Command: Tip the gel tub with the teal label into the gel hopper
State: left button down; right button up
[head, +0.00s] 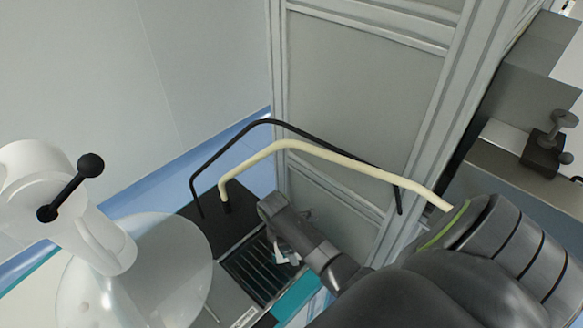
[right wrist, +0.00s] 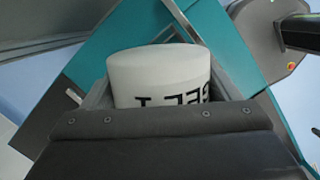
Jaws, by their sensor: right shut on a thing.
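My right gripper (head: 284,247) comes in from the lower right in the head view, over a dark slatted opening (head: 250,268). In the right wrist view it is shut on a white round tub (right wrist: 158,72), with a jaw on either side. Black letters on the tub's side show upside down in that view, and the gripper body hides its lower part. No teal label shows on the visible part. I cannot tell for sure which part is the gel hopper. My left gripper is out of view.
A translucent round cover (head: 165,272) and a white part with a black ball-ended handle (head: 70,188) stand at left. A grey framed cabinet (head: 365,75) rises behind.

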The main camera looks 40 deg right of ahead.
jog(key=shift+w+a+r+g+h+p, duration=0.3)
jog(key=shift+a+r+g+h+p, duration=0.3)
jog(key=shift+h, duration=0.4)
jog(key=shift+w+a+r+g+h, duration=0.15)
jog(key=shift+a+g+h, duration=0.1)
jog(key=shift+h, duration=0.25)
jog(key=shift+w+a+f+g+h, duration=0.15)
jog(key=shift+a+g+h, duration=0.1)
jog(key=shift+h, duration=0.25)
jog(key=shift+r, duration=0.15)
